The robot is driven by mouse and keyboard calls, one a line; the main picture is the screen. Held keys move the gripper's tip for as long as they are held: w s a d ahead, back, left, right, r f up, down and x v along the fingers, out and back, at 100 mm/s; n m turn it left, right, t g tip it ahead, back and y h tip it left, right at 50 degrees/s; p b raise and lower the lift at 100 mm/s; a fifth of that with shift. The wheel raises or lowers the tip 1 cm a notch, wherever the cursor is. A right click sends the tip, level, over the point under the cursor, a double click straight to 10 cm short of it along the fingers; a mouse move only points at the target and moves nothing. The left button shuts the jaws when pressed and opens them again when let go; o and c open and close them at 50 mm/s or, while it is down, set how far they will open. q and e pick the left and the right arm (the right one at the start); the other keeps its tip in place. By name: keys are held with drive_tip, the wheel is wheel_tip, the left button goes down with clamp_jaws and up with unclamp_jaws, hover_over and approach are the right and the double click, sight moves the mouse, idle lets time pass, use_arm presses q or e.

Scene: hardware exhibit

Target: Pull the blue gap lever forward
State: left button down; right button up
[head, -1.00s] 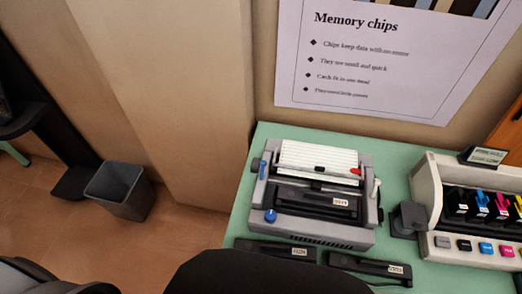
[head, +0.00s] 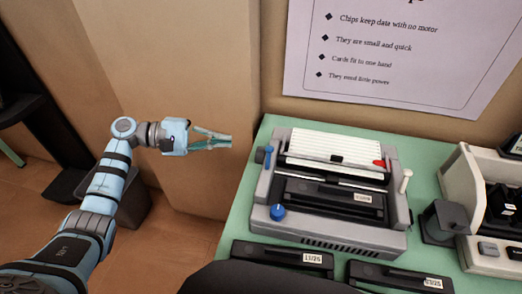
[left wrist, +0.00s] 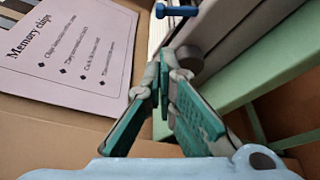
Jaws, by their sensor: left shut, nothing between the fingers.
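The printer (head: 325,236) is a grey machine with a white ribbed roller cover, on the green table. The small blue gap lever (head: 268,155) stands upright at its upper left side. A blue round knob (head: 277,211) sits at its front left corner. My left gripper (head: 229,142) is shut and empty, in the air left of the printer, its fingers pointing right toward the lever and apart from it. In the left wrist view, my fingertips (left wrist: 169,54) meet below a blue part (left wrist: 176,11), which looks like the lever. My right gripper is not in view.
Two black labelled cartridges (head: 282,256) lie in front of the printer on the green table (head: 425,167). A beige machine (head: 470,195) stands at the right. A poster (head: 390,60) hangs behind. A grey bin (head: 140,205) is partly hidden behind my left arm.

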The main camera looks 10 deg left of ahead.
sight(269, 157)
use_arm(q)
drive_tip(key=shift+s+r, duration=0.15)
drive_tip(key=shift+r, duration=0.35)
drive_tip(key=x, duration=1)
drive_tip(key=shift+s, duration=0.1)
